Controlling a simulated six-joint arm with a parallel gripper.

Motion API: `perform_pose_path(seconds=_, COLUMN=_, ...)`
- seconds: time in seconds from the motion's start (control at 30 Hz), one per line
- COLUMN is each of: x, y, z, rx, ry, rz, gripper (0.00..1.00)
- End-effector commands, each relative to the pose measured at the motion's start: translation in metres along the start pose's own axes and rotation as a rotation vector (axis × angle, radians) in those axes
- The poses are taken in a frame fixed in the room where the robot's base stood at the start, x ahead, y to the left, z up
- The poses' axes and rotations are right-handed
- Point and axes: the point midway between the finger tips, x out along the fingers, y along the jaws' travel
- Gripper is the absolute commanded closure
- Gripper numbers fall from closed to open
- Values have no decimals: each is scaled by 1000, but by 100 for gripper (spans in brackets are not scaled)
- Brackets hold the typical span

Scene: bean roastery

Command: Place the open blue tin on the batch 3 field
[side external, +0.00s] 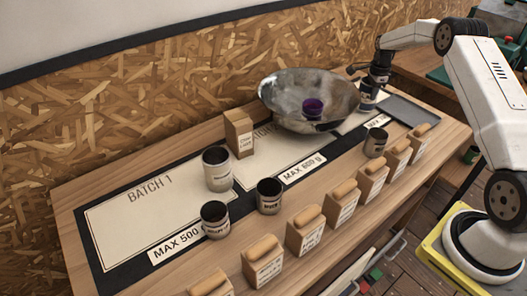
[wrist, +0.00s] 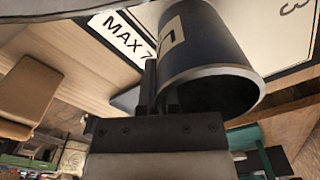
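The open blue tin (side external: 367,91) is at the far right end of the board, under my gripper (side external: 373,80). In the wrist view the blue tin (wrist: 205,50) is dark navy with a pale label, and its open mouth faces the camera. My gripper (wrist: 160,95) appears shut on the tin's wall, one finger outside and the other at the inside of the rim. The batch 3 field (side external: 352,124) is pale with a dark border, partly hidden by the bowl; its "3" shows in the wrist view (wrist: 285,25). The tin is over this field; I cannot tell whether it touches it.
A grey tray (side external: 412,113) lies to the right. Several tins, a carton (side external: 239,134) and a row of paper bags (side external: 341,205) stand along the board and front edge.

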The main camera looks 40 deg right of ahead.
Motion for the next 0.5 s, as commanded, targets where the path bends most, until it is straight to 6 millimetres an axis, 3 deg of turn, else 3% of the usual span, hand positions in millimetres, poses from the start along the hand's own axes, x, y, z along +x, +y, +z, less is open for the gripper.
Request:
perform_pose_path(seconds=0.13, x=12, y=0, z=0, rx=0, ry=0, rz=0, gripper=100)
perform_pose_path(seconds=0.5, x=15, y=0, z=0, rx=0, ry=0, rz=-2, gripper=100)
